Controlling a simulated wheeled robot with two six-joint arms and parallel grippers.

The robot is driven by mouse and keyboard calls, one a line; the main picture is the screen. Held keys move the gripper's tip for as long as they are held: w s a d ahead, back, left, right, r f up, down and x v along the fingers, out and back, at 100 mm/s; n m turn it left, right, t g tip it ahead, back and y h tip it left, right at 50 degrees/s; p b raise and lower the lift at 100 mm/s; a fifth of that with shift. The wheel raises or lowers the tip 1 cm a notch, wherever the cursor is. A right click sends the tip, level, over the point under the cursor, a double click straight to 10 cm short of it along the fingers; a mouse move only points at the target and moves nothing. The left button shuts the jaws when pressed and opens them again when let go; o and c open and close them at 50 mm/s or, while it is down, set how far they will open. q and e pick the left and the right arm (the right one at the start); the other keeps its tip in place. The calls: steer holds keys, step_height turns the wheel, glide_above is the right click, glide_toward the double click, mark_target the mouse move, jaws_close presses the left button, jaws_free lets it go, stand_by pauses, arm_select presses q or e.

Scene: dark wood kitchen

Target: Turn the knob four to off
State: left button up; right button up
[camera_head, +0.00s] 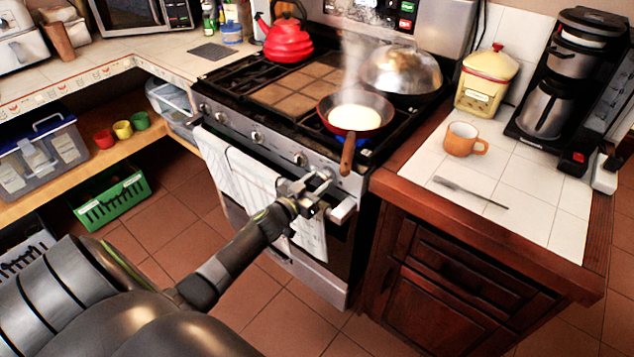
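The stove (235,125) has a row of silver knobs along its front panel. One knob (300,159) shows clearly near the right end of the row, and another metal shape close to its right is partly crowded by my gripper. Which one is knob four I cannot tell for sure. My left gripper (316,188) is just in front of and below the right-end knobs, near the oven handle. Its fingers are small and blend with the metal, so their opening and any contact are unclear. A blue flame (365,142) shows beside the pan. My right gripper is not in view.
A steaming frying pan (355,112) sits on the right burner, its wooden handle (347,155) hanging over the front edge above my gripper. A towel (255,185) hangs on the oven handle (343,211). A red kettle (288,42) and domed lid (400,70) stand behind.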

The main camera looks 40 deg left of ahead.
arm_select(q)
steer(key=c, duration=0.6)
steer(key=shift+o, duration=0.2)
steer(key=shift+m, duration=0.5)
steer(key=m, duration=0.2)
steer(key=shift+r+m, duration=0.1)
steer(key=shift+m, duration=0.3)
steer(key=m, duration=0.3)
steer(key=shift+m, duration=0.4)
steer(key=m+b, duration=0.1)
steer(key=m, duration=0.4)
steer(key=shift+r, duration=0.15)
steer(key=m, duration=0.5)
steer(key=shift+b, duration=0.3)
steer(key=shift+m, duration=0.4)
